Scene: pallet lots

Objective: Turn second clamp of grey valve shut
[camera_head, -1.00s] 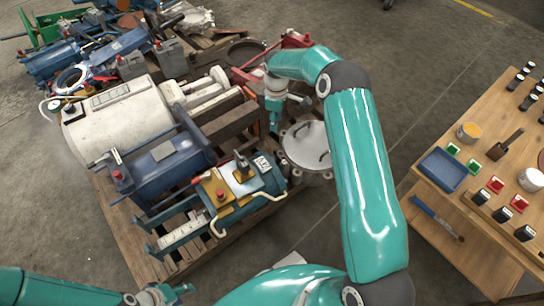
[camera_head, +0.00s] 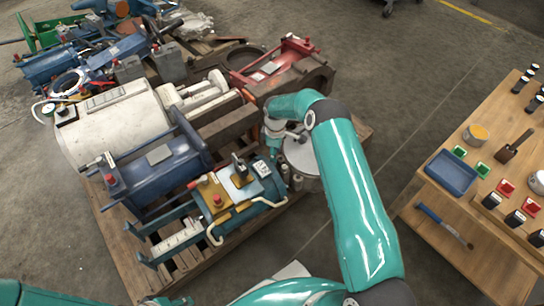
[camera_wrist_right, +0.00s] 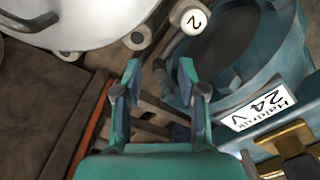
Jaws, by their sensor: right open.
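The grey valve (camera_head: 302,158) is a round metal body with a pale lid, standing at the pallet's right edge and partly hidden behind my right arm. In the right wrist view its pale lid (camera_wrist_right: 80,22) fills the top left, with lugs along its rim. In the head view my right gripper (camera_head: 273,156) is left of the valve. My left gripper (camera_head: 168,301) barely shows at the bottom edge.
A teal motor (camera_head: 245,190) labelled 24 V (camera_wrist_right: 264,104) stands close beside the right gripper. A blue machine (camera_head: 160,165), a white cylinder (camera_head: 115,120) and a red frame (camera_head: 275,62) crowd the pallet. A wooden workbench (camera_head: 470,235) stands at right; the floor between is clear.

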